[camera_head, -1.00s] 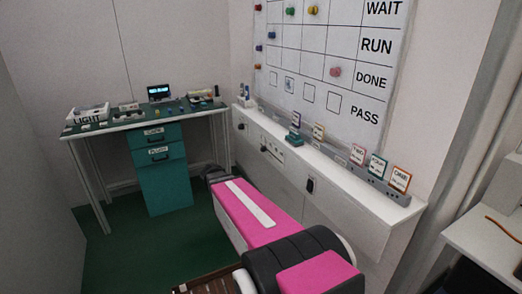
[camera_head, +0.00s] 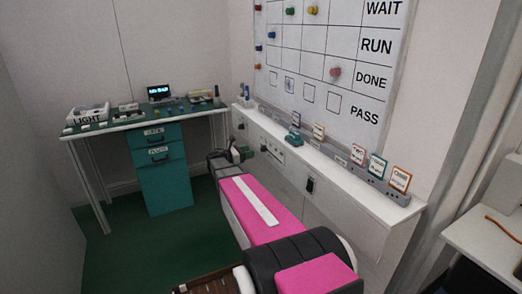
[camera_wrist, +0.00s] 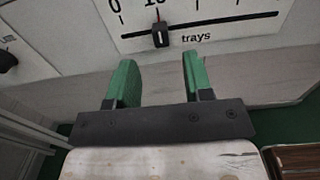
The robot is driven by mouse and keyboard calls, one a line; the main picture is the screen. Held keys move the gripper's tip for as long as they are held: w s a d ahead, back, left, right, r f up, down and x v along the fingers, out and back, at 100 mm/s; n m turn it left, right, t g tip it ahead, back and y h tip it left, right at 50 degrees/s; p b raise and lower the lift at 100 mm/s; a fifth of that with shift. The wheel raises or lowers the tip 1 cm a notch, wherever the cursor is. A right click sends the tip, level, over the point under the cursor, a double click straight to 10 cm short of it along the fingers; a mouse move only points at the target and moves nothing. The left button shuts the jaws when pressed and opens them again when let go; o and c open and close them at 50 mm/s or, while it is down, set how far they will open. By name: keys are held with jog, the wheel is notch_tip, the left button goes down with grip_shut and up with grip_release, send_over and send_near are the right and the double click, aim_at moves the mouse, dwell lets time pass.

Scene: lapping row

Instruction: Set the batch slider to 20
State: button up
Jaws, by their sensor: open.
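The batch slider panel (camera_wrist: 215,25) is white with a black track and the word "trays" below it; it also shows on the cabinet front in the head view (camera_head: 271,153). The dark slider knob (camera_wrist: 160,35) with a pale line sits at about the 10 mark. The scale shows 0 at left; marks further right have numbers cut off by the frame's top. My gripper (camera_wrist: 157,68) is open, its two green fingers below the panel with nothing between them. In the head view my gripper (camera_head: 240,154) is close to the cabinet front.
A dark round knob (camera_wrist: 7,60) is on a panel at left in the wrist view. A black switch (camera_head: 310,185) is on the cabinet front. The ledge above holds small cards (camera_head: 376,167) and a teal item (camera_head: 292,139). A desk (camera_head: 130,122) stands at back left.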

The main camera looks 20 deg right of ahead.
aim_at(263, 149)
jog(key=d, duration=0.7)
jog(key=shift+d, duration=0.2)
jog(key=shift+w, duration=0.1)
grip_shut()
